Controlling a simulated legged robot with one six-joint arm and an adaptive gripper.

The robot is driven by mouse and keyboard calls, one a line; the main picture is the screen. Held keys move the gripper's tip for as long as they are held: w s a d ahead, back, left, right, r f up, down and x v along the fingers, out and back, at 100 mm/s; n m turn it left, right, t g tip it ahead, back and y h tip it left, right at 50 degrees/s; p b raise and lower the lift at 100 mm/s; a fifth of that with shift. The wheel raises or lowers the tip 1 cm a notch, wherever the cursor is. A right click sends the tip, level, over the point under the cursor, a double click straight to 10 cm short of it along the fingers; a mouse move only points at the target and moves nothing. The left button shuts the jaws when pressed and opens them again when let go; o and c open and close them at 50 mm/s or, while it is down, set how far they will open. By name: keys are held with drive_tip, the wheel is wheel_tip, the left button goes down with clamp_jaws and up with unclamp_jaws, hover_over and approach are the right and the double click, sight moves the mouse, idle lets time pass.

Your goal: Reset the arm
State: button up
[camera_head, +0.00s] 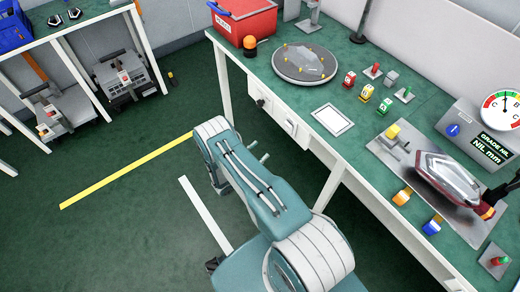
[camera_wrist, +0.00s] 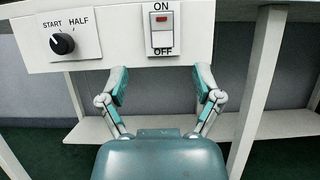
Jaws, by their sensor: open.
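My gripper (camera_wrist: 162,88) is open and empty in the wrist view, its two fingers spread wide below a white panel (camera_wrist: 115,52). The panel carries a black knob (camera_wrist: 62,43) marked START and HALF, and a rocker switch (camera_wrist: 162,38) with a red light, marked ON and OFF. The fingers appear near the panel's lower edge; I cannot tell whether they touch it. In the head view my arm is folded beside the bench, and my gripper is mostly hidden behind it. The knob (camera_head: 260,103) and switch (camera_head: 290,126) show on the bench front.
Shelving (camera_head: 90,23) stands left. Green floor (camera_head: 110,220) is open at lower left.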

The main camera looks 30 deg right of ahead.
wheel_tip(320, 180, up, 27)
drive_tip(key=s+a+m+g+y, duration=0.1)
drive_tip(key=s+m+g+y, duration=0.1)
drive_tip(key=m+g+y, duration=0.85)
drive_tip(key=s+a+r+m+t+y, duration=0.8)
drive_tip(key=s+a+r+t+y, duration=0.4)
drive_tip(key=s+r, duration=0.5)
drive_tip(key=a+t, duration=0.2)
drive_tip(key=shift+a, duration=0.4)
